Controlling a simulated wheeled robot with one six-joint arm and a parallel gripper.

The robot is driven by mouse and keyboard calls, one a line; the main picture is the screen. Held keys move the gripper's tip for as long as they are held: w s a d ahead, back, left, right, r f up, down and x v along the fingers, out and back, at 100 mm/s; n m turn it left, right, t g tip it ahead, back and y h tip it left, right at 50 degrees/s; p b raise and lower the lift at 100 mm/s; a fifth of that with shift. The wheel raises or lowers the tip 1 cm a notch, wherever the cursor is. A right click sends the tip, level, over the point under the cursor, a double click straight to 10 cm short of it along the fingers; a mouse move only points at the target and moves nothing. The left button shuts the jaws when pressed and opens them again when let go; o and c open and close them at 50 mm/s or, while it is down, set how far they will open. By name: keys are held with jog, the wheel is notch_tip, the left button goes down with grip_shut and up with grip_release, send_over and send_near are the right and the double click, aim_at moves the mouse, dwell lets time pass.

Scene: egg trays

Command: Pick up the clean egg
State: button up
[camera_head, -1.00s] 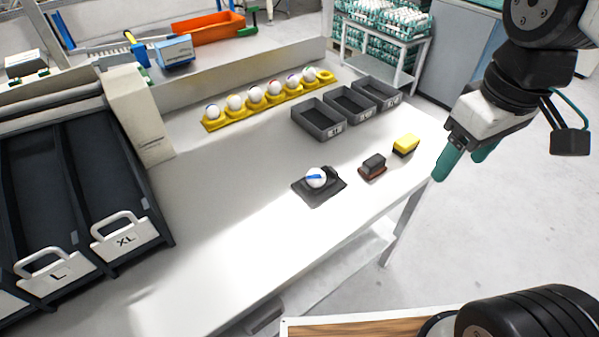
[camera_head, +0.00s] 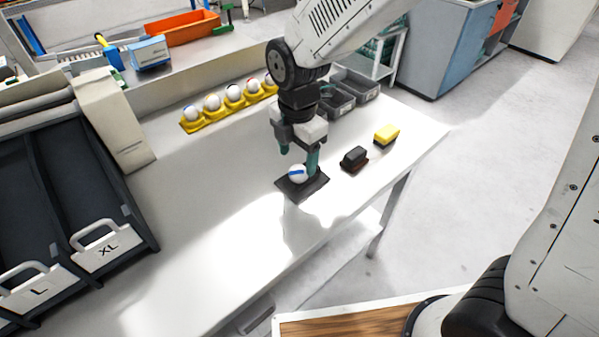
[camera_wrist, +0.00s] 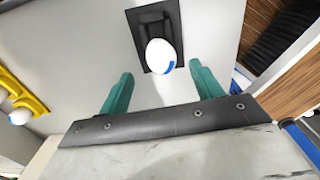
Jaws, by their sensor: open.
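A white egg with a blue stripe (camera_head: 297,173) rests on a small black mat (camera_head: 303,190) on the white table. The arm hides part of the yellow tray and grey bins behind.
A yellow egg tray (camera_head: 218,117) with several eggs stands behind, left of my arm. Grey bins (camera_head: 357,84) stand behind right. A dark brush (camera_head: 354,158) and yellow sponge (camera_head: 386,134) lie right of the mat. Black L and XL chutes (camera_head: 75,190) stand left. The table's front is clear.

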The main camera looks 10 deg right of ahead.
aim_at(299, 165)
jog(key=f, duration=0.5)
jog(key=shift+w+d, duration=0.15)
jog(key=shift+d, duration=0.1)
jog(key=shift+r, duration=0.1)
jog(key=c, duration=0.7)
jog(key=shift+r, duration=0.1)
